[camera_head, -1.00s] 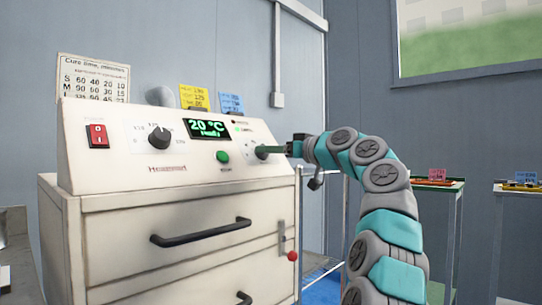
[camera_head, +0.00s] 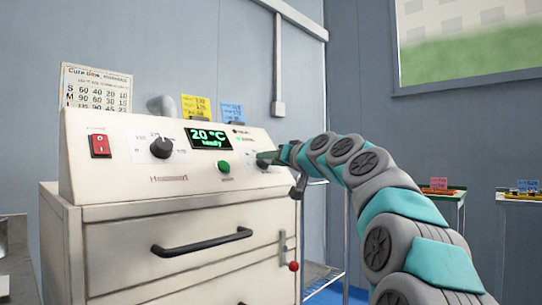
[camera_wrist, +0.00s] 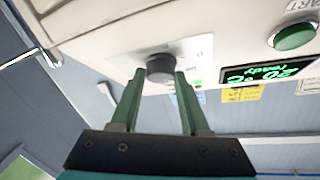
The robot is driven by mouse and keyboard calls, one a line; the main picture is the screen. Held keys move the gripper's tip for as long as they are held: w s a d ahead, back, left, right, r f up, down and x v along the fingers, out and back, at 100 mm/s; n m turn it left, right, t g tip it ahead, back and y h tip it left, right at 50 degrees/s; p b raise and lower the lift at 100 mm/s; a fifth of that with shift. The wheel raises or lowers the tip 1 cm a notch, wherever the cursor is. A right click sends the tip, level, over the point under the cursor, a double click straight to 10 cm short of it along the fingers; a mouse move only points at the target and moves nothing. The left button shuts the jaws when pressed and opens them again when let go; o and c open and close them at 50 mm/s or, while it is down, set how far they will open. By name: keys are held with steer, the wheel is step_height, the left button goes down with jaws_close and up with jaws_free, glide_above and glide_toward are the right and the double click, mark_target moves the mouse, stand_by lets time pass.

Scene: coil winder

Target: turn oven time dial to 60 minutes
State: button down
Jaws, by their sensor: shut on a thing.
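The oven's right-hand dial (camera_head: 263,163) is a small dark knob on the sloped white panel, right of the green button. It also shows in the wrist view (camera_wrist: 160,69), on a pale plate with markings too small to read. My gripper (camera_wrist: 160,75) has one green finger on each side of this knob and is shut on it. In the head view my gripper (camera_head: 272,157) reaches the panel from the right and partly covers the knob. The dial's pointer and setting cannot be made out.
A larger dark dial (camera_head: 161,147), a red switch (camera_head: 100,145), a green button (camera_head: 223,167) and a display (camera_head: 209,138) reading 20 °C, ready, share the panel. A cure time chart (camera_head: 97,88) stands behind. Drawers with dark handles (camera_head: 202,242) are below.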

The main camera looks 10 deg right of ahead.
steer(key=m+h+p, duration=0.1)
steer(key=m+p, duration=0.1)
steer(key=p, duration=0.1)
steer(key=r+m+h+p, duration=0.1)
steer(key=m+p, duration=0.1)
steer(key=p, duration=0.1)
steer(key=shift+s+a+r+h, duration=0.1)
steer(key=shift+s+a+h, duration=0.1)
steer(key=shift+h, duration=0.2)
steer(key=m+h+p, duration=0.2)
steer(key=m+p, duration=0.1)
steer(key=p, duration=0.4)
steer(key=shift+w+m+h, duration=0.1)
steer(key=shift+m+h, duration=0.2)
steer(key=shift+m, duration=0.1)
steer(key=m+g+h+p, duration=0.1)
steer(key=m+p, duration=0.1)
steer(key=shift+m+h, duration=0.3)
steer(key=shift+a+f+m+g+h, duration=0.15)
steer(key=shift+m+g+h, duration=0.15)
steer(key=shift+m, duration=0.25)
steer(key=shift+f+m+g+h, duration=0.2)
steer(key=shift+m+g, duration=0.1)
steer(key=shift+m, duration=0.25)
steer(key=shift+c, duration=2)
jaws_free()
steer(key=shift+a+r, duration=0.1)
